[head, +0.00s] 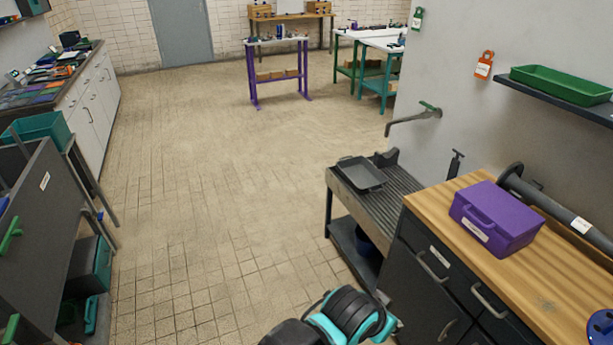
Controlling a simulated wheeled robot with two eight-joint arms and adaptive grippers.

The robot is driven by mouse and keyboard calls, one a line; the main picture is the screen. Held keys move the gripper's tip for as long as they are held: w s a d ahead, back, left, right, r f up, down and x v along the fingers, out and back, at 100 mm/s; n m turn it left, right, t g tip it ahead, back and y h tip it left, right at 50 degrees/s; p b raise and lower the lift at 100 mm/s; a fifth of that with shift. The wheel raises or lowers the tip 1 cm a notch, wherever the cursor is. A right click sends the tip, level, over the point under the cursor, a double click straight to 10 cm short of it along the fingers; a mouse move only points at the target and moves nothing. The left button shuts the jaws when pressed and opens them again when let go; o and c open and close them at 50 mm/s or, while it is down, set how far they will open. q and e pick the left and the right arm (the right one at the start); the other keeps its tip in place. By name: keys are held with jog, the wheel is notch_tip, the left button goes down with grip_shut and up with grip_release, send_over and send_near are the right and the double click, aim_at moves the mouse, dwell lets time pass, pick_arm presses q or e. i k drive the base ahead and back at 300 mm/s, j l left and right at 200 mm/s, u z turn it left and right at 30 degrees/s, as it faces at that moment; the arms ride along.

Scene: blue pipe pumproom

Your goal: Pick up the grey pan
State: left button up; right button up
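The grey pan (361,174) is a shallow dark-grey rectangular tray. It rests on the ribbed grey drainboard (399,187) of a low stand, right of the picture's middle. Nothing grips it. A teal and black part of one of my arms shows at the bottom edge, nearer to me than the stand and apart from the pan. No fingertips of either gripper are in view.
A wall tap (412,117) juts out above the stand. At the right, a wooden-topped cabinet (450,196) carries a purple case (497,217) and a dark pipe (560,210). A grey cart (40,225) stands at the left. The tiled floor (205,190) between is clear.

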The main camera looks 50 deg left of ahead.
aim_at(363, 176)
jog(key=u, duration=1.2)
jog(key=i+j+z, duration=0.3)
jog(key=i+j, duration=0.55)
jog(key=i, duration=0.3)
jog(key=i+j+z, duration=0.3)
jog(key=i+j, duration=0.7)
jog(key=j, duration=0.15)
